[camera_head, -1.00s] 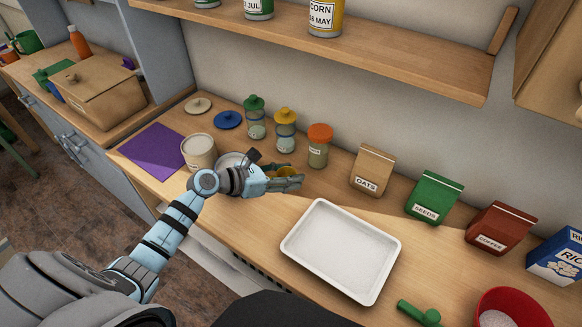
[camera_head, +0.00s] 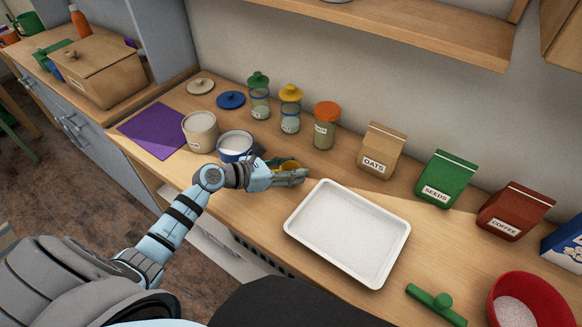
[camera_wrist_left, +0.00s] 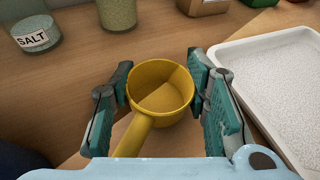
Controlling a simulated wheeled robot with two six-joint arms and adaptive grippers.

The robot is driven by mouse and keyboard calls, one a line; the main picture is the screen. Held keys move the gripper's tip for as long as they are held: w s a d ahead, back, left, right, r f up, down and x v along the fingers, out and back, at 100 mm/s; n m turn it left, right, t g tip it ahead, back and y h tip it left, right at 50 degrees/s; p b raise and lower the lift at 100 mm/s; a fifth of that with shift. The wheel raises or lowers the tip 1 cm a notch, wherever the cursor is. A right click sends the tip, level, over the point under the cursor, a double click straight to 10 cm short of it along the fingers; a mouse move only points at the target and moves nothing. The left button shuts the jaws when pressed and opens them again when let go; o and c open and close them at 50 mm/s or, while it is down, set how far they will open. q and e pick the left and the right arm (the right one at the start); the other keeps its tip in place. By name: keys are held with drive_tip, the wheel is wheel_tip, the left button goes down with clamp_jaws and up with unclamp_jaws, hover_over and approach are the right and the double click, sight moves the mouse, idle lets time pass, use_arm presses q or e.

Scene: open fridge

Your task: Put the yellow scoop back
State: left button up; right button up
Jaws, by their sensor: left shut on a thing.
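The yellow scoop (camera_head: 288,164) is held by my left gripper (camera_head: 290,177) above the counter, just left of the white tray. In the left wrist view the scoop's round cup (camera_wrist_left: 160,88) faces up and looks empty. My left gripper (camera_wrist_left: 160,70) has a finger on each side of the cup, shut on it. The scoop's handle runs toward the lower left, its end hidden by the wrist. A blue-rimmed canister (camera_head: 235,144) with white contents stands open just left of the gripper. My right gripper is not in view.
The white tray (camera_head: 348,230) lies to the right. A cream canister (camera_head: 200,133), a purple mat (camera_head: 155,130) and jars with green (camera_head: 258,100), yellow (camera_head: 290,110) and orange (camera_head: 325,125) tops stand behind and left. A blue lid (camera_head: 231,100) lies near the wall. Oats (camera_head: 380,152) stands behind the tray.

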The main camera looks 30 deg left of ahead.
use_arm(q)
drive_tip(key=shift+r, duration=0.1)
drive_tip(key=shift+f+b, duration=0.55)
drive_tip(key=shift+f, duration=0.15)
idle(0.4)
drive_tip(key=o, duration=1.3)
drive_tip(key=shift+a, duration=0.1)
drive_tip(key=v, duration=1.2)
